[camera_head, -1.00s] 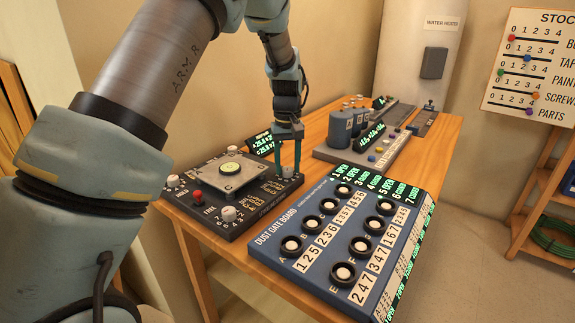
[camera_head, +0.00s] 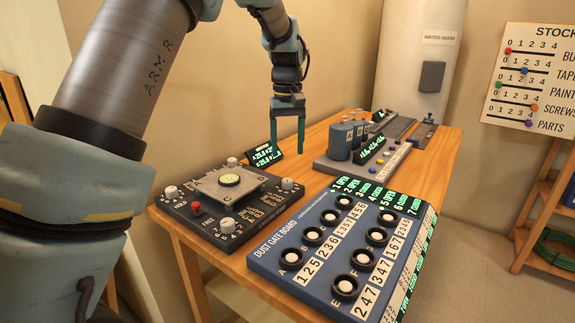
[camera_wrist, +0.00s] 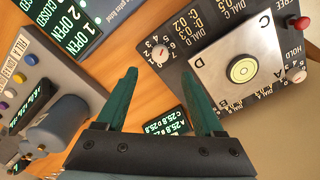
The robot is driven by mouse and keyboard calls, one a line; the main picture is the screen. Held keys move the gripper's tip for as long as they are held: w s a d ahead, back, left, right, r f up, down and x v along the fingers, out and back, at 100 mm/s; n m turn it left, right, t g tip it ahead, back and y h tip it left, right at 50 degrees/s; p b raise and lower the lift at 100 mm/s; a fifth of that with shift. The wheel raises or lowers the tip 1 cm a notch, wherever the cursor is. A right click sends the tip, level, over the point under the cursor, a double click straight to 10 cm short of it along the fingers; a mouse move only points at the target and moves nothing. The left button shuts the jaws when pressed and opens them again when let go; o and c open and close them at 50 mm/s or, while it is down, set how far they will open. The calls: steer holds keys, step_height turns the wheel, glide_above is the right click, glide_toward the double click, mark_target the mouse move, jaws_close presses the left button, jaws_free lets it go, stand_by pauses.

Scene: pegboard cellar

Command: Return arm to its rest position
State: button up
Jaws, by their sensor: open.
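My gripper (camera_head: 288,135) hangs in the air above the table, past the back right corner of the leveling board (camera_head: 230,240). Its two teal fingers are apart with nothing between them. In the wrist view my gripper (camera_wrist: 162,100) also shows open and empty, pointing down over bare wood. The leveling board carries a metal plate with a round bubble level (camera_head: 229,180), white dials and a red button (camera_head: 196,208). A white dial (camera_wrist: 160,54) shows beyond the fingertips in the wrist view, apart from them.
The blue dust gate board (camera_head: 262,262) lies at the table's front right. A grey device with blue cylinders (camera_head: 338,140) stands behind it. A small green display (camera_head: 264,154) stands behind the leveling board. A water heater (camera_head: 420,60) and wall (camera_head: 280,30) bound the back.

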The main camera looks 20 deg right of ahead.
steer(key=shift+r, duration=0.85)
steer(key=shift+n, duration=0.5)
steer(key=a+f, duration=0.1)
steer(key=a, duration=1.1)
steer(key=w+a+f, duration=0.1)
steer(key=a, duration=0.6)
steer(key=shift+f, duration=0.35)
steer(key=s+a+f, duration=0.2)
steer(key=s+a, duration=0.4)
steer(key=a, duration=0.3)
steer(key=s+a+f+t, duration=0.1)
steer(key=s+a+f, duration=0.1)
steer(key=s+a, duration=0.4)
steer(key=a, duration=0.2)
steer(key=shift+a+f+t, duration=0.3)
steer(key=shift+a+f, duration=0.05)
steer(key=shift+f, duration=0.05)
